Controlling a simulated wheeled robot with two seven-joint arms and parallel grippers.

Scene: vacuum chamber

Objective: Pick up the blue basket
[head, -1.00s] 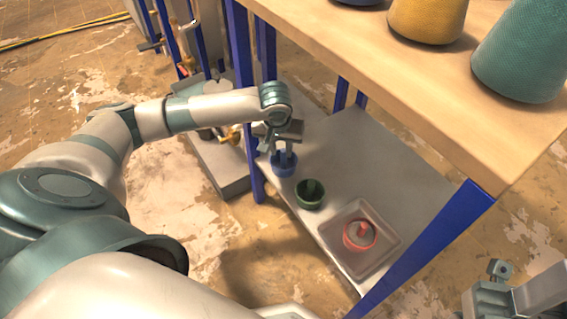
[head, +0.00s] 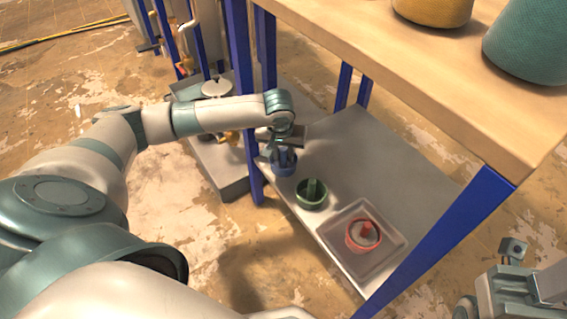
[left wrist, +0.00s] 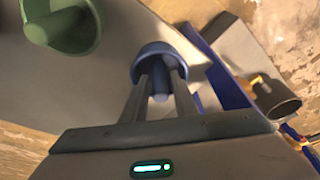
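The blue basket (head: 283,168) sits on the grey lower shelf, near its left end beside a blue post. It also shows in the left wrist view (left wrist: 152,50), with its upright handle (left wrist: 159,80) in the middle. My left gripper (head: 284,156) is over the basket, pointing down. In the left wrist view its two fingers (left wrist: 159,88) reach down on either side of the handle, apart, with small gaps visible. My right gripper (head: 488,280) is at the lower right, its fingers apart and nothing between them.
A green basket (head: 312,195) stands close to the blue one. A red basket (head: 362,236) sits in a clear tray (head: 391,244) further right. The wooden upper shelf (head: 420,62) overhangs and carries yellow (head: 437,8) and teal (head: 530,45) containers. Blue posts (head: 440,235) border the shelf.

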